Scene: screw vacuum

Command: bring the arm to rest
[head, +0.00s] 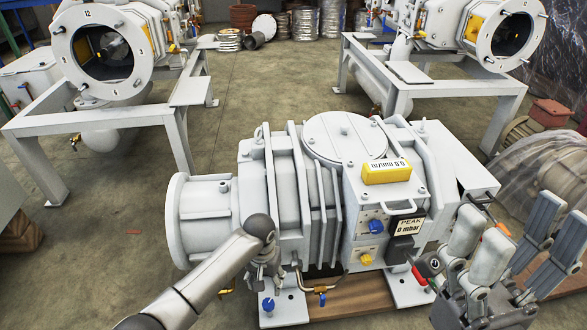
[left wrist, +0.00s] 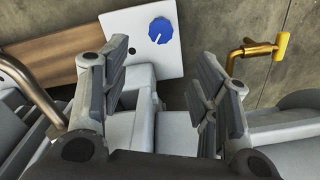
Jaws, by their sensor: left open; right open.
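My left gripper (head: 264,274) hangs at the end of my left arm, low in front of the grey vacuum pump (head: 312,180). My arm hides part of it in the head view. In the left wrist view the left gripper (left wrist: 165,95) has its fingers apart with nothing held between them. A blue knob (left wrist: 160,30) on a pale base plate (left wrist: 125,22) lies beyond the fingers; the knob also shows below the gripper in the head view (head: 268,304). My right gripper (head: 515,225) is open and empty at the lower right, to the right of the pump.
A brass valve (left wrist: 262,48) shows right of the left fingers. A wooden board (head: 365,292) lies under the pump. Steel frames (head: 110,118) with machines stand behind on both sides. A plastic-covered object (head: 545,165) is at the right. Floor (head: 265,90) behind the pump is clear.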

